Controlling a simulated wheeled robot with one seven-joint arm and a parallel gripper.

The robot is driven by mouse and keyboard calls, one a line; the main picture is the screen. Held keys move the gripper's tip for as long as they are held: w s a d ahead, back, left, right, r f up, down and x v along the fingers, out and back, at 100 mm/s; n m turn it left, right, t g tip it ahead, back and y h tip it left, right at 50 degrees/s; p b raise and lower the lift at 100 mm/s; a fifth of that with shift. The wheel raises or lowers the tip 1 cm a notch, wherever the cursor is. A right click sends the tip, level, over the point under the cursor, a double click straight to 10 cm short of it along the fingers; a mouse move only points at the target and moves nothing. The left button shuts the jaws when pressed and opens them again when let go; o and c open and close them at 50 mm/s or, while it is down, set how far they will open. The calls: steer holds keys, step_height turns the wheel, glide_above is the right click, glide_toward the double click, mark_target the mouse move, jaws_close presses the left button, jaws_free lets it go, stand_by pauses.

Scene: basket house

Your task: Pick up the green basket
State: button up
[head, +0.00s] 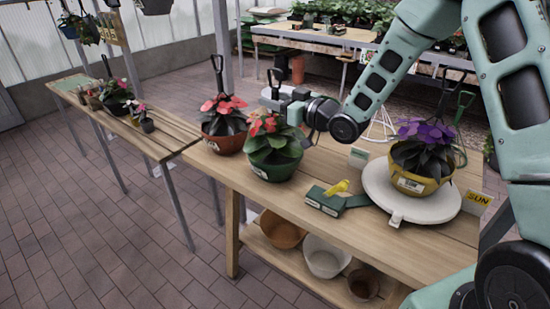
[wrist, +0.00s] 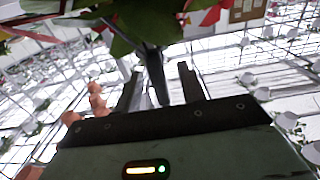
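The green basket (head: 274,165) is a round green pot with red flowers and leaves, standing upright at the front left of the wooden table. Its black handle (head: 275,78) rises above the flowers. My gripper (head: 277,94) is at the handle, reaching in from the right above the pot. In the wrist view my gripper (wrist: 160,88) is open, and the dark handle shaft (wrist: 155,72) stands between its two fingers with a gap on each side. Leaves hang over the top of the wrist view. In the head view the fingertips are small and hard to make out.
A red basket (head: 225,143) with red flowers stands close on the left. A yellow basket (head: 418,183) with purple flowers sits on a round white stand (head: 376,190) at the right. A green tool with a yellow part (head: 335,198) lies between. Pots fill the lower shelf.

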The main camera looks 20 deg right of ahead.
jaws_close()
stand_by(1.4)
steer(key=shift+w+r, duration=0.1)
steer(key=shift+r, duration=0.1)
